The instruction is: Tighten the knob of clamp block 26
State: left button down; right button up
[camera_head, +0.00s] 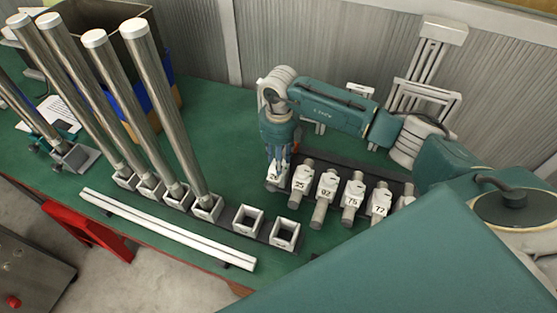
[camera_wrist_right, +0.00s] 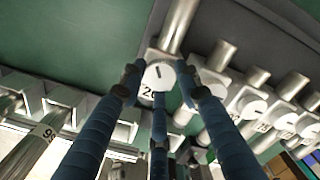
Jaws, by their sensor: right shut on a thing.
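Clamp block 26 (camera_head: 275,184) is a pale block at the left end of a row of clamp blocks on a dark rail. In the right wrist view its round white knob (camera_wrist_right: 158,76) faces me with a short dark mark, and the label "26", partly hidden, is below it. A metal rod (camera_wrist_right: 178,25) passes through the block. My right gripper (camera_head: 279,164) points down at this block. In the right wrist view my right gripper (camera_wrist_right: 160,84) has its blue fingers around the knob and is shut on it. My left gripper is not in view.
Neighbouring clamp blocks, including 25 (camera_head: 302,180) and 75 (camera_head: 352,194), stand close on the right. Two empty square sockets (camera_head: 285,236) and several tall metal posts (camera_head: 160,110) stand left. A white bar (camera_head: 165,229) lies along the front of the green table (camera_head: 225,130).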

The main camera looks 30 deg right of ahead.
jog(key=m, duration=0.6)
jog(key=shift+s+f+b, duration=0.1)
jog(key=shift+s+b, duration=0.1)
jog(key=shift+b, duration=0.1)
jog(key=m, duration=0.6)
jog(key=shift+a+m, duration=0.15)
jog(key=shift+m, duration=0.15)
jog(key=m+p, duration=0.1)
jog(key=m, duration=0.5)
jog(key=shift+a, duration=0.15)
jog(key=m+p, duration=0.1)
jog(key=m, duration=0.3)
jog(key=shift+w+m, duration=0.1)
jog(key=shift+m, duration=0.2)
jog(key=shift+w+m+p, duration=0.1)
jog(key=shift+m+p, duration=0.5)
jog(key=shift+m, duration=0.5)
jog(key=shift+w, duration=0.1)
jog(key=o, duration=1.1)
jog(key=shift+o, duration=0.2)
jog(key=shift+w+a, duration=0.1)
